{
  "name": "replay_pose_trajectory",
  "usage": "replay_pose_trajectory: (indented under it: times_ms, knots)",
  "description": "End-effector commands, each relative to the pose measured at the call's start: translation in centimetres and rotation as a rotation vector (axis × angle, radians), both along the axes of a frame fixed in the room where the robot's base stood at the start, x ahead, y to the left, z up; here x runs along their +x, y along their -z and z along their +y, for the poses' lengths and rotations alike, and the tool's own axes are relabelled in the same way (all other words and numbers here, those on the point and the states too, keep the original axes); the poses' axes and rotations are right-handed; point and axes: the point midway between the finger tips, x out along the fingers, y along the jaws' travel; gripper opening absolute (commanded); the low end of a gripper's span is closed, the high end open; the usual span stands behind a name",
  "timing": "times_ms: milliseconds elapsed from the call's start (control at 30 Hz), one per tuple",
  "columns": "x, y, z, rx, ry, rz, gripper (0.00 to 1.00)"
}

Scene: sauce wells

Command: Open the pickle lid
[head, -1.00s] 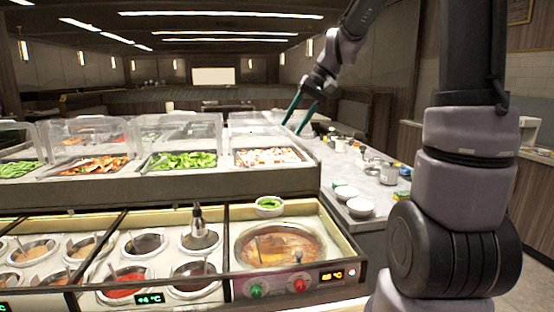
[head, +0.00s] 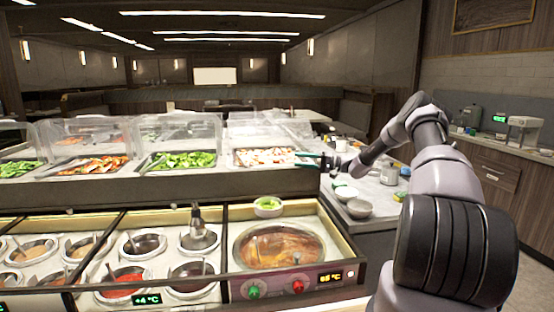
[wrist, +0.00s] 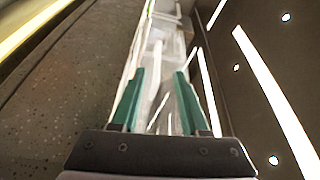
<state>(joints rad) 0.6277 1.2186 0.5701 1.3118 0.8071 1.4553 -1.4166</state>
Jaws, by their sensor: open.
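A row of clear lids stands over food trays on the raised counter. The rightmost clear lid (head: 268,132) is over a tray of pale chopped food (head: 267,157); the one beside it (head: 180,134) is over green leafy pieces (head: 183,161). I cannot tell which lid is the pickle one. My gripper (head: 297,159) is open, its teal fingers pointing left beside the right end of this row. In the wrist view my gripper (wrist: 158,72) has nothing clearly between its fingers, with pale clear lids beyond them. Contact with a lid cannot be told.
Sauce wells and a large soup pot (head: 278,246) sit in the lower counter in front. A small green-filled bowl (head: 268,205) stands behind the pot. White bowls (head: 346,193) and jars are on the side counter (head: 385,205) below my arm.

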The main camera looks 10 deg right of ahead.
Motion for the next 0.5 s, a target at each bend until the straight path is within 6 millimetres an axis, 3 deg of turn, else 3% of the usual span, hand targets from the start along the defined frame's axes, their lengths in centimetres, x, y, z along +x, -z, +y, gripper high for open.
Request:
replay_pose_trajectory:
  times_ms: [167, 500]
  knots:
    - [0.7, 0.5, 0.3, 0.023, 0.018, -0.012, 0.45]
    - [2.9, 0.1, 6.0, 0.019, 0.015, -0.01, 0.45]
